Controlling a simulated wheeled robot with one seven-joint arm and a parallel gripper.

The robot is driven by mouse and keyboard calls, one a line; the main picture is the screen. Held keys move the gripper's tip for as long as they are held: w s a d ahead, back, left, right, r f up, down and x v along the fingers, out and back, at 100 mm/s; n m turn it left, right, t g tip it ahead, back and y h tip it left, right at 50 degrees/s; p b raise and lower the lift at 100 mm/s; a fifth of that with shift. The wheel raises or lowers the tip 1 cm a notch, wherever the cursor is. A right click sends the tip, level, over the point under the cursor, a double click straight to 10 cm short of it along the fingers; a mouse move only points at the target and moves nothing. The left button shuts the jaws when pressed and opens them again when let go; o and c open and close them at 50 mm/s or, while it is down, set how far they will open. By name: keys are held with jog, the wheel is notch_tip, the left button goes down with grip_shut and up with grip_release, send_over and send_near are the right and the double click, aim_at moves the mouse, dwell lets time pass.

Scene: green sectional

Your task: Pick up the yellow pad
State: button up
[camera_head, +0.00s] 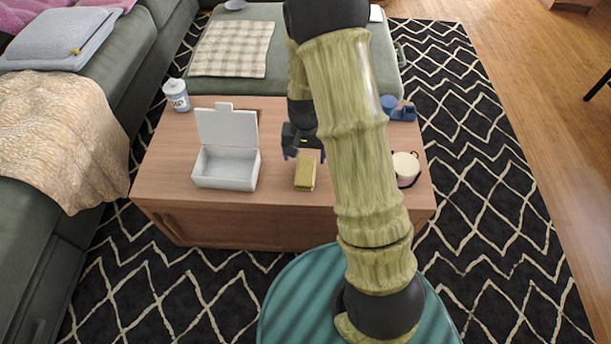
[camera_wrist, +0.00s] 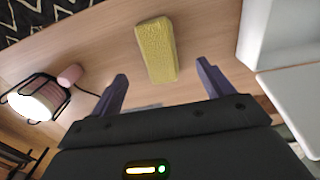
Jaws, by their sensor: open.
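The yellow pad (camera_head: 305,173) lies on the wooden coffee table, near the middle of its front part. It is a small oblong block. In the wrist view the pad (camera_wrist: 157,50) lies beyond my gripper (camera_wrist: 162,88), between the lines of the two fingers and apart from them. My gripper (camera_head: 303,155) is open and empty. In the head view it is above the table just behind the pad, partly hidden by my arm.
A white box with a raised lid (camera_head: 226,168) stands left of the pad. A white bottle (camera_head: 176,95) is at the table's back left. A caged lamp (camera_head: 405,168) and a blue object (camera_head: 403,113) are on the right. Bare tabletop (camera_head: 275,180) surrounds the pad.

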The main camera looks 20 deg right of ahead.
aim_at(306, 170)
jog(key=shift+f+b, duration=0.4)
jog(key=shift+f, duration=1.2)
jog(key=shift+f, duration=0.1)
jog(key=f+b, duration=0.2)
jog(key=f, duration=0.1)
jog(key=f+b, duration=0.1)
jog(key=f, duration=0.1)
jog(key=shift+w+d+f, duration=0.1)
jog(key=shift+w+d, duration=0.1)
jog(key=shift+d, duration=0.05)
jog(key=shift+c, duration=0.2)
jog(key=c, duration=1)
